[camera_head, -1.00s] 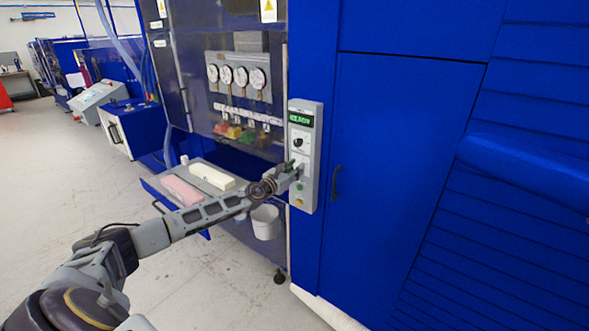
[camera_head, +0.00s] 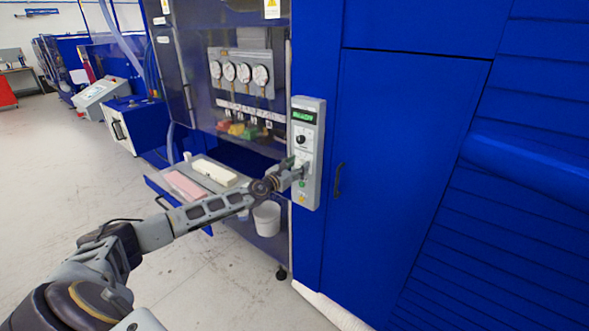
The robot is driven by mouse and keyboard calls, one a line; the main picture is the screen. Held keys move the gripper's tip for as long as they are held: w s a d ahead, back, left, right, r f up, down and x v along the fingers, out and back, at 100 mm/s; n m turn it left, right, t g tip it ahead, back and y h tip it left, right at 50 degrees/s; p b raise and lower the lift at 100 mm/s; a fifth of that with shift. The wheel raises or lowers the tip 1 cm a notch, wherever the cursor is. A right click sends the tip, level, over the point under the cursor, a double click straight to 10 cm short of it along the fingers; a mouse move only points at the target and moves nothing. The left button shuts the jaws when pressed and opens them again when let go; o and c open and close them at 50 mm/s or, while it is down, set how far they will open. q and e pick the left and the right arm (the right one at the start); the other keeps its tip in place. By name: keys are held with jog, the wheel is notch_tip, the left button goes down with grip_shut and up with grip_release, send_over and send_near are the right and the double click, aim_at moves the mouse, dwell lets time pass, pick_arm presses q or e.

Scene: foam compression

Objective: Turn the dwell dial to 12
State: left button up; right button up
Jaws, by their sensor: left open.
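The grey control panel (camera_head: 313,118) is fixed upright to the blue machine. It has a green lit display (camera_head: 303,116) that seems to read READY. A round black dial (camera_head: 301,140) sits below the display; its setting is too small to read. My left gripper (camera_head: 301,167) is open at the panel, just below the black dial. Its fingers cover part of the panel's middle, and I cannot tell whether they touch a control there. My right gripper is not in view.
A tray (camera_head: 154,182) with a pink foam block (camera_head: 185,185) and a cream foam block (camera_head: 215,172) lies left of my gripper. A white bucket (camera_head: 267,218) hangs below my forearm. A blue door with a black handle (camera_head: 338,180) is to the right.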

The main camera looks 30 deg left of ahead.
pick_arm(q)
jog(key=shift+s, duration=0.1)
jog(key=s+a, duration=0.1)
jog(key=s, duration=1)
jog(key=shift+s, duration=0.3)
dwell(0.9)
jog(key=shift+f, duration=0.1)
dwell(0.7)
